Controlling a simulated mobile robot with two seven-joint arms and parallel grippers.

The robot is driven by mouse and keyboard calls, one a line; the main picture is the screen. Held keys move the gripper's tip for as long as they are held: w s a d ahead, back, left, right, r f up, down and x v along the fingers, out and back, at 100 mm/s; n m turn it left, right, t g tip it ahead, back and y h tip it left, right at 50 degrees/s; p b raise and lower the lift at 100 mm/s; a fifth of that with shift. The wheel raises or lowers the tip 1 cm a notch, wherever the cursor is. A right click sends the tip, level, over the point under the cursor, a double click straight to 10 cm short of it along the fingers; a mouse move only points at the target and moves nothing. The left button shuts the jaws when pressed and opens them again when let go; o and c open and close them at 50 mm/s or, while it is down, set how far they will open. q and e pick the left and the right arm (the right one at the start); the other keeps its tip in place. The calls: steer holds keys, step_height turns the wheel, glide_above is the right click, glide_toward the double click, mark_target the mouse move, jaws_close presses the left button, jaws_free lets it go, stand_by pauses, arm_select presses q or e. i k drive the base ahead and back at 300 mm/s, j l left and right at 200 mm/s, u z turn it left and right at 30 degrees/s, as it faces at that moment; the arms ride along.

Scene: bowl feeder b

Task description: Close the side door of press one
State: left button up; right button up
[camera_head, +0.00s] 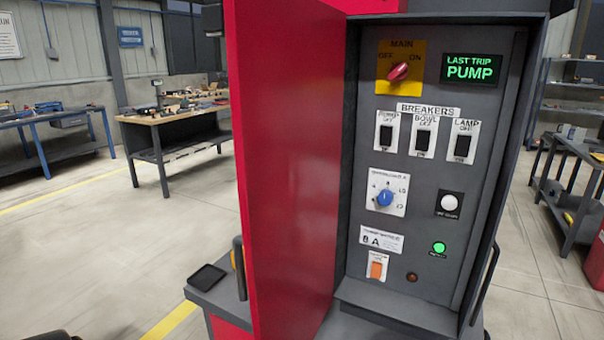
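The side door (290,170) of the press is a tall red panel. It stands open, swung out toward me from the left side of the cabinet opening. A dark bar handle (240,268) shows at the door's left edge, low down. The open grey cabinet (520,120) lies to the right of the door. Its control panel (420,185) is fully exposed, with a red main knob (398,72), breaker switches (423,139), a blue dial (385,198) and a lit green lamp (439,247). Neither of my grippers can be made out.
A dark bar handle (485,285) runs along the cabinet's lower right. A small black tray (207,277) sits on a ledge left of the door. Workbenches stand at the back left (160,125) and right (570,180). The floor left of the door is clear.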

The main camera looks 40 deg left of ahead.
mark_target(286, 59)
steer(key=j, duration=0.85)
steer(key=k+j, duration=0.1)
steer(key=j, duration=0.75)
